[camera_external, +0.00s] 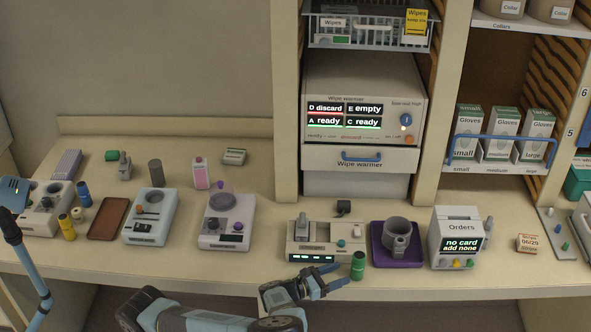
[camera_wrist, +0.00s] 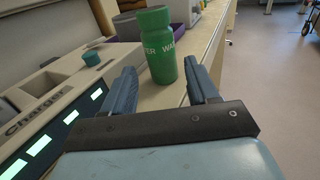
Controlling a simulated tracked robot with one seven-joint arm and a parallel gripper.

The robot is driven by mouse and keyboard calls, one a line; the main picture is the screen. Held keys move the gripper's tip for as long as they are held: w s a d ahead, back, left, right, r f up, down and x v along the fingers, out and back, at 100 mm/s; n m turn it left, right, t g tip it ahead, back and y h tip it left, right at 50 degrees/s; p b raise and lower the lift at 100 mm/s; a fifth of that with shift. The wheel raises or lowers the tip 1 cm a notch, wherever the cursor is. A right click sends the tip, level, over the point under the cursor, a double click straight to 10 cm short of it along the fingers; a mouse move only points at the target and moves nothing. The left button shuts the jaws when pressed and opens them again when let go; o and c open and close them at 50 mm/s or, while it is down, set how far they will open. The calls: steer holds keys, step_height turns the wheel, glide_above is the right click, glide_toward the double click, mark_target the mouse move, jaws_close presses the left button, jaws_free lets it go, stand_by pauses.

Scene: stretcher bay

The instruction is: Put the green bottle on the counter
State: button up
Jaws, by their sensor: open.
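The green bottle (camera_external: 358,265) stands upright on the counter (camera_external: 200,277) near its front edge, just right of the charger. In the wrist view the bottle (camera_wrist: 158,45) has a ribbed cap and white lettering that reads partly "WATER". My gripper (camera_external: 334,275) is open and low at the counter's front edge, left of the bottle. In the wrist view my gripper's two fingers (camera_wrist: 160,75) point at the bottle, which shows between their tips. I see no finger closed on it, and cannot tell whether either touches it.
The charger (camera_external: 326,242) with lit green panels is close on the left. A purple tray (camera_external: 411,262) with a grey cup (camera_external: 396,236) stands right of the bottle, then the Orders box (camera_external: 456,238). Bare counter lies along the front edge to the right.

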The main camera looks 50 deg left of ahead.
mark_target(352, 269)
steer(key=shift+r, duration=0.1)
steer(key=shift+w+d+r+g+y, duration=0.3)
steer(key=shift+w+r+g+y, duration=0.1)
steer(key=shift+g, duration=0.5)
steer(key=shift+r+g, duration=0.4)
steer(key=shift+g, duration=0.3)
steer(key=shift+s+a+r+g+y, duration=0.15)
steer(key=shift+r+g+y, duration=0.15)
steer(key=shift+g, duration=0.2)
steer(key=shift+x, duration=3.8)
steer(key=shift+c, duration=0.4)
